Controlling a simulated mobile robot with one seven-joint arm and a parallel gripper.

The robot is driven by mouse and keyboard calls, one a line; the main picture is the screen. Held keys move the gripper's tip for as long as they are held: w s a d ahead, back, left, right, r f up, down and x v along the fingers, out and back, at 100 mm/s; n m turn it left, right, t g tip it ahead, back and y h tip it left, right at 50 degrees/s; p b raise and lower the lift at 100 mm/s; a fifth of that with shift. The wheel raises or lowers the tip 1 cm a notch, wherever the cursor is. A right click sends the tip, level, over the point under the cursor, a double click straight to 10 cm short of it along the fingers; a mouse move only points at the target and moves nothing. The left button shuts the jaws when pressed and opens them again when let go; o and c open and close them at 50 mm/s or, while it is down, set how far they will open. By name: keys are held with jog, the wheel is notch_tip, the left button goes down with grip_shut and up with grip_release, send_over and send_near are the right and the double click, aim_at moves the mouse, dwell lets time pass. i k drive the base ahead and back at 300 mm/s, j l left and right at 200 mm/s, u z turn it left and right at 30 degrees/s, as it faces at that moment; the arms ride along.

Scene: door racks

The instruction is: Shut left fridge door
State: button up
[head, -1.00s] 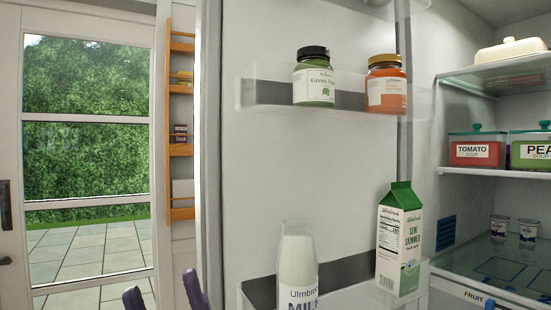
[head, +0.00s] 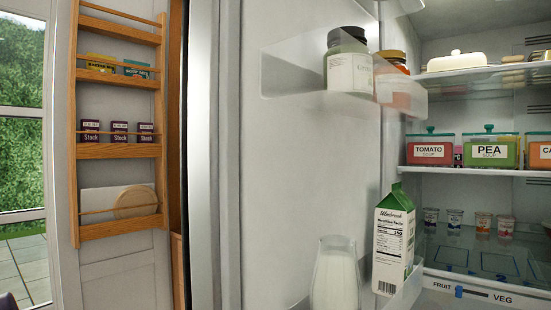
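The left fridge door (head: 310,190) stands open, its white inner face toward me. Its upper rack (head: 290,68) holds a green jar (head: 348,62) and an orange jar (head: 394,80). Its lower rack (head: 405,296) holds a glass milk bottle (head: 336,280) and a green-and-white milk carton (head: 394,240). The door's outer edge (head: 203,150) runs upright at the left of its inner face. Only a dark tip of my gripper (head: 8,301) shows in the bottom left corner, left of the door and apart from it in the picture. Its opening is hidden.
Left of the door, a wooden spice rack (head: 118,150) with small packets hangs on a grey panel (head: 125,268). A glazed door (head: 20,130) looks out on a hedge. Inside the fridge are shelves (head: 475,172) with soup tubs (head: 490,150), a butter dish (head: 457,61) and small pots.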

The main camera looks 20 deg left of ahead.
aim_at(274, 163)
jog(key=j+z, duration=0.15)
jog(key=j, duration=0.35)
jog(key=k+j+z, duration=0.15)
jog(key=j, duration=0.35)
jog(key=j+z, duration=0.7)
jog(key=j, duration=0.2)
jog(key=j+z, duration=0.3)
jog(key=j, duration=0.15)
jog(key=j+z, duration=0.35)
jog(key=i+j, duration=0.1)
jog(key=j, duration=0.95)
jog(key=k+j+u, duration=0.2)
jog(key=k+u, duration=0.2)
jog(key=k+j+u, duration=0.4)
jog(key=k+l, duration=0.05)
jog(key=l, duration=0.05)
